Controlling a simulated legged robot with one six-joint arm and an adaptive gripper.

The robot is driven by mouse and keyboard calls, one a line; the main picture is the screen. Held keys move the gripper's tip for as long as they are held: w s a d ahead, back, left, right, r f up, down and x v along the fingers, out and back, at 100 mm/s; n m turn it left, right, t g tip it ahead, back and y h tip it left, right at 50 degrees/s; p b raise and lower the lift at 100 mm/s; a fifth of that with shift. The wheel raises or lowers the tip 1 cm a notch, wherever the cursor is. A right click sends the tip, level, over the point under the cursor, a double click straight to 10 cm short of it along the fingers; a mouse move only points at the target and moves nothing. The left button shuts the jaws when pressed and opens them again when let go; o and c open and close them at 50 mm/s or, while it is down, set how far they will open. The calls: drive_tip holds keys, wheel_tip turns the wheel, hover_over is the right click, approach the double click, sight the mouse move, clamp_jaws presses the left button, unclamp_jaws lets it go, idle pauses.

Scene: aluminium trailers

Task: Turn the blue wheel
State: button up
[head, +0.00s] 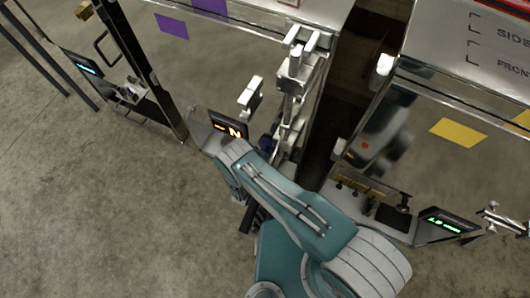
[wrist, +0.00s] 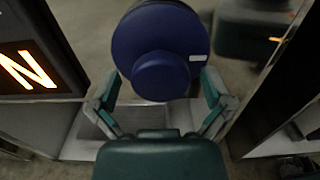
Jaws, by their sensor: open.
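The blue wheel (wrist: 163,45) fills the upper middle of the wrist view, a dark blue disc with a raised round hub at its front and a small white label on its right edge. In the head view a small dark blue part of it (head: 266,143) shows behind my arm. My gripper (wrist: 158,80) is open, with one finger left and one right of the wheel's lower part. Nothing is held between the fingers. Whether they touch the wheel I cannot tell. In the head view my arm hides the gripper.
A display with an orange letter (wrist: 27,72) stands close left of the gripper. A dark panel edge (wrist: 275,85) is close on the right. Metal trailers with a purple patch (head: 172,26) and a yellow patch (head: 458,132) stand around. Open concrete floor (head: 80,210) lies left.

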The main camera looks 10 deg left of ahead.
drive_tip(key=c, duration=1.1)
drive_tip(key=shift+n, duration=0.3)
drive_tip(key=n, duration=0.3)
drive_tip(key=shift+w+a+r+n, duration=0.1)
drive_tip(key=shift+n, duration=0.2)
drive_tip(key=n, duration=0.8)
drive_tip(key=shift+n, duration=1.8)
drive_tip(key=shift+c, duration=0.2)
